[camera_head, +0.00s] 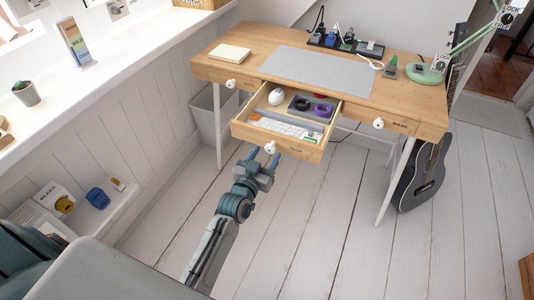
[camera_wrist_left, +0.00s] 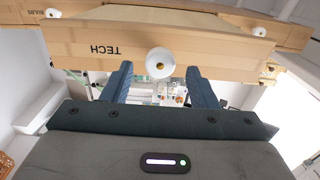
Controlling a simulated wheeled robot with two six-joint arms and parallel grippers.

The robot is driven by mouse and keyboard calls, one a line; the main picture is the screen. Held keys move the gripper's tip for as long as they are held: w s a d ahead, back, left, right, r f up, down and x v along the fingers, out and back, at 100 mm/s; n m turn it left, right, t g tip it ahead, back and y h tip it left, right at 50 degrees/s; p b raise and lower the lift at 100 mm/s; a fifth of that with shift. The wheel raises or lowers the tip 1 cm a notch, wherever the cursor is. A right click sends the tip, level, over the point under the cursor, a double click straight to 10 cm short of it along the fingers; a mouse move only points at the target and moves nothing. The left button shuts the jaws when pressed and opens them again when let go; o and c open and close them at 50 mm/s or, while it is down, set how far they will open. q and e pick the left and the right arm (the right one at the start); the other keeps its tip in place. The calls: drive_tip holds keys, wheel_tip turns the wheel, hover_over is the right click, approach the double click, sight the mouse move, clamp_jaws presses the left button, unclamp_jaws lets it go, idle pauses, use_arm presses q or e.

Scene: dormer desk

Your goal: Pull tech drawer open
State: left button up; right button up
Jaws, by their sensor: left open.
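The tech drawer (camera_head: 290,146) is the middle drawer of the wooden desk and stands pulled out, its inside showing. Its front reads TECH, and the label shows upside down in the left wrist view (camera_wrist_left: 102,50). A white round knob (camera_head: 270,147) sits on that front and also shows in the left wrist view (camera_wrist_left: 160,62). My left gripper (camera_head: 264,155) is open at the drawer front. Its two fingers (camera_wrist_left: 157,75) lie on either side of the knob in the wrist view; I cannot tell whether they touch it. My right gripper is not in view.
The drawer holds a white keyboard (camera_head: 286,126), a white rounded item (camera_head: 276,96) and a dark tray with a purple ring (camera_head: 322,109). A grey bin (camera_head: 210,112) stands left, a guitar (camera_head: 423,172) right. The floor in front is clear.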

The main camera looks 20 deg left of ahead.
use_arm(q)
drive_tip(key=s, duration=0.9)
drive_tip(key=shift+s+a+b, duration=0.15)
drive_tip(key=shift+b, duration=0.25)
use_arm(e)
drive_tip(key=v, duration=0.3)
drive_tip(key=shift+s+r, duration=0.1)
